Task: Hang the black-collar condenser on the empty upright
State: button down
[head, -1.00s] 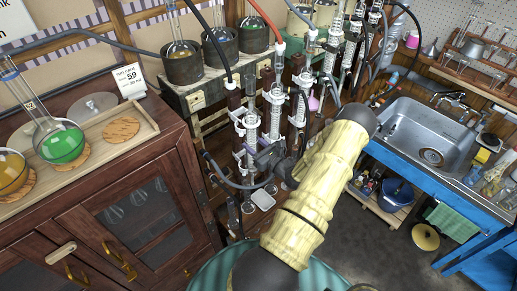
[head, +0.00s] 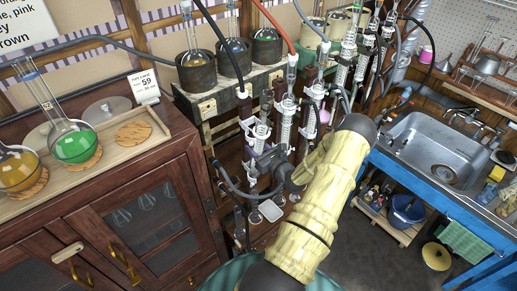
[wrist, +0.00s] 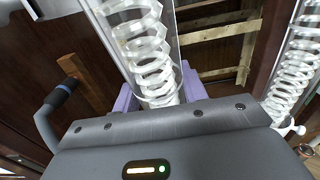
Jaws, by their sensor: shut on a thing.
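A coiled glass condenser (wrist: 148,48) stands between the purple finger pads of my gripper (wrist: 160,100) in the wrist view. My gripper is shut on it. In the head view my gripper (head: 268,160) is low at the front left of the rig, around the lower part of this condenser (head: 262,130). The condenser looks roughly upright. Its collar colour is too small to tell. Another coiled condenser (head: 286,112) stands just right of it, and also shows at the right of the wrist view (wrist: 295,75). Brown uprights (head: 309,78) stand behind; which one is empty I cannot tell.
A grey hose with a dark end (wrist: 60,95) curves beside the held condenser. More condensers and hoses (head: 345,60) crowd the right. A wooden cabinet (head: 120,215) stands left, a blue sink bench (head: 425,205) right. Pots with flasks (head: 197,72) stand behind.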

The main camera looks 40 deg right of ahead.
jog(key=shift+w+r+p, duration=0.15)
jog(key=shift+r+p, duration=0.25)
jog(key=shift+p, duration=0.3)
jog(key=shift+s+a+g+p, duration=0.1)
jog(key=shift+s+g+p, duration=0.4)
jog(key=shift+p, duration=0.1)
dwell(0.4)
jog(key=shift+s+a+r+g+p, duration=0.1)
jog(key=shift+s+r+g+p, duration=0.25)
jog(key=shift+p, duration=0.3)
jog(key=shift+s+r+g+p, duration=0.1)
jog(key=shift+s+g+p, duration=0.25)
jog(key=shift+p, duration=0.3)
dwell(0.5)
jog(key=shift+w, duration=0.45)
dwell(0.5)
jog(key=shift+w+d+r+b, duration=0.1)
jog(key=shift+w+b, duration=0.05)
jog(key=shift+w, duration=0.3)
jog(key=shift+w+d+r+b, duration=0.1)
jog(key=shift+w+b, duration=0.05)
jog(key=shift+w, duration=0.3)
jog(key=shift+w+r+t, duration=0.3)
jog(key=shift+w, duration=0.05)
dwell(0.8)
jog(key=shift+w+f, duration=0.1)
jog(key=shift+f, duration=0.05)
jog(key=shift+f+b, duration=0.45)
